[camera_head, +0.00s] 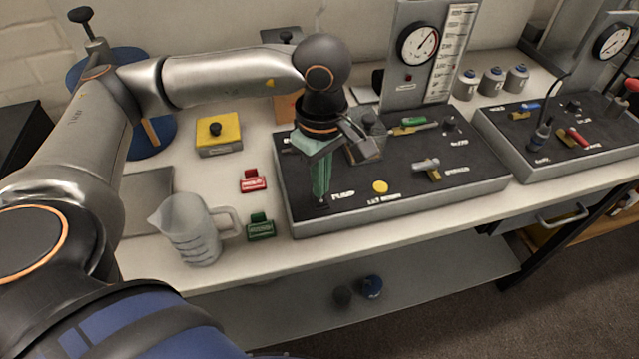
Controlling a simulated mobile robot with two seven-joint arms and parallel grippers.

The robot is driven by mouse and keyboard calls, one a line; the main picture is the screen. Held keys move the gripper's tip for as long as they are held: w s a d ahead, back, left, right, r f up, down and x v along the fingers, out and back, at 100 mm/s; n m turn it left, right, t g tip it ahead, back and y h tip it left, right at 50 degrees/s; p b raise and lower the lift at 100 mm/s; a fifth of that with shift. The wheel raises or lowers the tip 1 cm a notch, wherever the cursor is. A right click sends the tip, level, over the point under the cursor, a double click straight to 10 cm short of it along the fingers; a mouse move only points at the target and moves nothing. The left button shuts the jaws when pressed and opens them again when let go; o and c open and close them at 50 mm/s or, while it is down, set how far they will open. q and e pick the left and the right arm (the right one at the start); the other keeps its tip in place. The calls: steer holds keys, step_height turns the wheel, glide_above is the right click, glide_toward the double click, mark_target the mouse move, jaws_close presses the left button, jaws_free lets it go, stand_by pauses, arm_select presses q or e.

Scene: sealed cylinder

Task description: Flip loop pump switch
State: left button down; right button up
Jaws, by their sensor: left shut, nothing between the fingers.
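The loop pump panel (400,205) is a dark-topped, grey-sided box on the bench, with a "PUMP" label near its front left corner. My left gripper (321,200) has pale green fingers and points down at this corner, just left of the label. It is shut and empty. The pump switch is mostly hidden at the fingertips; I cannot tell its position or whether the fingers touch it. A yellow round button (380,187) lies to the right of the label. My right gripper is not in view.
A clear jug (190,230), a red tag (253,181) and a green tag (261,227) stand left of the panel. A yellow box (219,134) is behind them. A gauge (418,44) rises at the back. A second panel (560,140) stands to the right.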

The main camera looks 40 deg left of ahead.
mark_target(321, 202)
arm_select(q)
steer(key=shift+r+p, duration=1.15)
steer(key=shift+r, duration=1.2)
